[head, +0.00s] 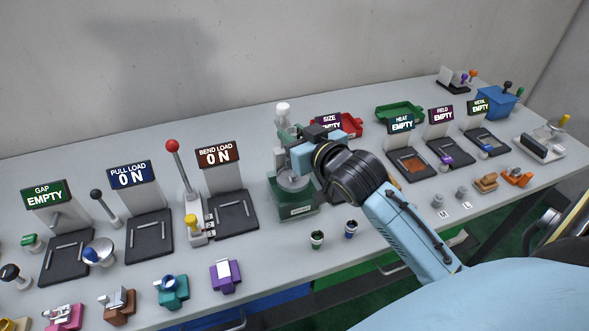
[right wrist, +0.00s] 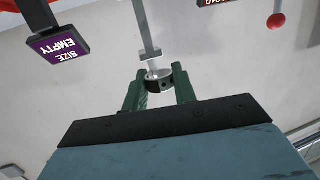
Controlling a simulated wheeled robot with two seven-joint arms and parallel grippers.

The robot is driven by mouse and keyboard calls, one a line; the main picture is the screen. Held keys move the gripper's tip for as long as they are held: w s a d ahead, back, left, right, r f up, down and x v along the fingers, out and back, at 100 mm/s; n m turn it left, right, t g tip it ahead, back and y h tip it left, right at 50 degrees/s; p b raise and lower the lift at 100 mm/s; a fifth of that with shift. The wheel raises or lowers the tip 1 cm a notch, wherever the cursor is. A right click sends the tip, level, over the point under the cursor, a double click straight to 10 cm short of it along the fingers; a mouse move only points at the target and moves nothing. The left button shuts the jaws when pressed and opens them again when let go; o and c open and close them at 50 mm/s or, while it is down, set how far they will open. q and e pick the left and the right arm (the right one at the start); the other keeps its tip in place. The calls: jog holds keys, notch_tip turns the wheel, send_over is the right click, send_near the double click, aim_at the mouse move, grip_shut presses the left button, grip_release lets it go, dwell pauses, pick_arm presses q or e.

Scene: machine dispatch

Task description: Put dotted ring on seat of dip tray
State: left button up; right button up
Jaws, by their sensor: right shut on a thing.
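My right gripper (head: 296,160) is at the green machine in the middle of the table, its fingers mostly hidden in the head view. In the right wrist view its two green fingers (right wrist: 159,90) are shut on a small pale ring with dark spots (right wrist: 158,76), which I take as the dotted ring. A grey upright post shows just beyond the ring there. The green machine (head: 292,209) has a round pale plate under the gripper. A red tray (head: 352,124) and a green tray (head: 399,113) stand behind; I cannot tell which thing is the dip tray. My left gripper is not in view.
Black sign stations stand left, among them BEND LOAD (head: 219,153), with a red-knobbed lever (head: 172,146) beside it. HEAT (head: 401,125) and other stations stand right. Two small cups (head: 317,239) and several coloured blocks line the front. Bare table lies between them.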

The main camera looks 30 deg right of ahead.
send_over(295, 175)
notch_tip(295, 175, down, 6)
jog(key=shift+w+r+b, duration=0.1)
jog(key=shift+r+b, duration=0.15)
jog(key=shift+b, duration=0.05)
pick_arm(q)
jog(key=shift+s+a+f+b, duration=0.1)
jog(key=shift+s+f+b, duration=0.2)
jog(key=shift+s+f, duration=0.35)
pick_arm(e)
jog(key=shift+f, duration=1.85)
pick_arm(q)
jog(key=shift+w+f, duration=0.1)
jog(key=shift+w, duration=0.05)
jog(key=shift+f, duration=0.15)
pick_arm(e)
jog(key=shift+f, duration=0.65)
jog(key=o, duration=1)
jog(key=shift+f, duration=0.1)
jog(key=shift+c, duration=0.2)
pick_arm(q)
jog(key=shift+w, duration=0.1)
pick_arm(e)
jog(key=s+r, duration=0.3)
jog(key=s, duration=0.8)
jog(key=shift+s+r, duration=0.4)
